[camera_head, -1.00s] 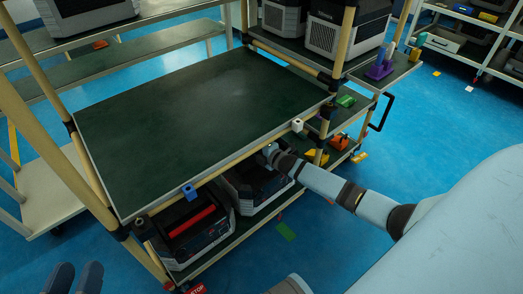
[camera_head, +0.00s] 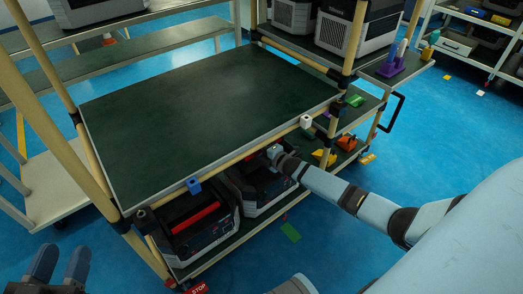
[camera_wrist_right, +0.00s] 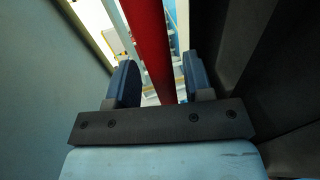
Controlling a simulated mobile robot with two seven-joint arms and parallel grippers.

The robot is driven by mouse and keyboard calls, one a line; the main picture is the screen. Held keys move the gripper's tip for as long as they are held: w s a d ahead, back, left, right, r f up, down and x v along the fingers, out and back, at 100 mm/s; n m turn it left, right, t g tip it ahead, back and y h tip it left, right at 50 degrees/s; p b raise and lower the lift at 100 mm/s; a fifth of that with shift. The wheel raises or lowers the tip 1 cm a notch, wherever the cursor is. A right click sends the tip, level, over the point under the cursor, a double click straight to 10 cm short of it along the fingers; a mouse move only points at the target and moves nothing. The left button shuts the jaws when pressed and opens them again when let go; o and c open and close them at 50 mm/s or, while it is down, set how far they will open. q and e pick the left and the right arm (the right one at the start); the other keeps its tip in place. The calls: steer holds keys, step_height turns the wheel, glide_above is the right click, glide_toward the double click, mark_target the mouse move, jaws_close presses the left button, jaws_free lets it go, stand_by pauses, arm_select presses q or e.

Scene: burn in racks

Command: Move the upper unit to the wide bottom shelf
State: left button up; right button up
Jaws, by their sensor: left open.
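A grey and black unit (camera_head: 260,187) sits on the low shelf (camera_head: 222,251) under the empty dark green shelf top (camera_head: 205,110). A second unit with a red handle (camera_head: 196,226) stands to its left. My right arm reaches to the first unit, and its gripper is hidden from the head view. In the right wrist view, a red bar (camera_wrist_right: 150,45) runs between the spread fingers of my right gripper (camera_wrist_right: 162,82), with gaps on both sides. My left gripper (camera_head: 59,264) is open and empty, low at the left, away from the rack.
More units (camera_head: 357,33) stand on the upper shelf at the right. Coloured small items, including a purple holder (camera_head: 390,66), sit on the side shelves. Rack posts and a black side handle (camera_head: 393,112) stand near.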

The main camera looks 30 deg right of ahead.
arm_select(q)
steer(key=shift+s+f, duration=0.1)
steer(key=shift+f, duration=0.05)
arm_select(e)
steer(key=shift+s+r, duration=0.1)
steer(key=shift+s, duration=0.1)
arm_select(q)
steer(key=n+p, duration=0.1)
steer(key=s+d+n+g+p, duration=0.1)
steer(key=p, duration=0.1)
steer(key=s+n+p, duration=0.1)
steer(key=p, duration=0.1)
steer(key=shift+s+d+g+y, duration=0.2)
steer(key=shift+d+g+y, duration=0.1)
steer(key=shift+y, duration=0.1)
arm_select(e)
steer(key=v, duration=1.1)
steer(key=shift+s, duration=0.25)
steer(key=shift+d, duration=0.1)
